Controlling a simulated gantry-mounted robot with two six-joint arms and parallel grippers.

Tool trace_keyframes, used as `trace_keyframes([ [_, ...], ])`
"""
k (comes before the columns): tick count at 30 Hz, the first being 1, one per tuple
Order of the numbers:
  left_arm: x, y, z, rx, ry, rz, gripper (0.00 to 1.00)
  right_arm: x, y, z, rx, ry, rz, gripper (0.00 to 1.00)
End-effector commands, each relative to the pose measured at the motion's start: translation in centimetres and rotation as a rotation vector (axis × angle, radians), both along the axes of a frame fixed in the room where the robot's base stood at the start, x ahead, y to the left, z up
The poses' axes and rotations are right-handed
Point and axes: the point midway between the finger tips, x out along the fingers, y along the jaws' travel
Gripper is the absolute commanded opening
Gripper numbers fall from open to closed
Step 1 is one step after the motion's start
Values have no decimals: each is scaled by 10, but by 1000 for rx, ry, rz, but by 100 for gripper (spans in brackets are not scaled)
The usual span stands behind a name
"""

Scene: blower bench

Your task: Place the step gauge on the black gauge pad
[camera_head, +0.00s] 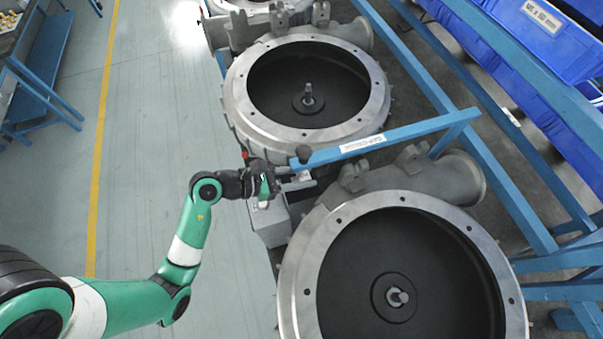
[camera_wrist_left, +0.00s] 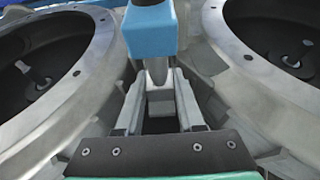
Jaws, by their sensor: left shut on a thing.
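My left gripper (camera_head: 290,181) reaches in from the left, at the near end of the blue bar between two blower housings. In the left wrist view, the gripper (camera_wrist_left: 160,92) is shut on a small grey stepped block (camera_wrist_left: 160,101), which looks like the step gauge. The block sits between the two fingers, just in front of the blue bar's end. In the head view it is too small to make out clearly. My right gripper is out of view.
Large round metal housings (camera_head: 307,86) and (camera_head: 402,270) stand on either side of the blue bar (camera_head: 390,135). A grey box (camera_head: 270,222) is just below the gripper. Blue bins (camera_head: 545,35) line the right.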

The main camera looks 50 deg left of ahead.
Motion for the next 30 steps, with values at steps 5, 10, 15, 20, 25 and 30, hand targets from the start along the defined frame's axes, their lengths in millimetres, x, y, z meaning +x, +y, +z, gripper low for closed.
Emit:
trace_keyframes([
  [5, -2, 1, -13, -1, 4, 4, 0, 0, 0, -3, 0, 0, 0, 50],
  [10, -2, 1, -13, -1, 5, 4, 0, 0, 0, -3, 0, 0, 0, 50],
  [15, -3, 1, -15, -2, 6, 4, 53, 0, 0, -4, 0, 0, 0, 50],
  [20, -3, 1, -15, -2, 6, 4, 67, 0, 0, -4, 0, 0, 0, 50],
  [25, -3, 1, -15, -2, 6, 4, 67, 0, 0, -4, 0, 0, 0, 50],
  [30, -3, 1, -15, -2, 6, 4, 67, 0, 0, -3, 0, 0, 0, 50],
])
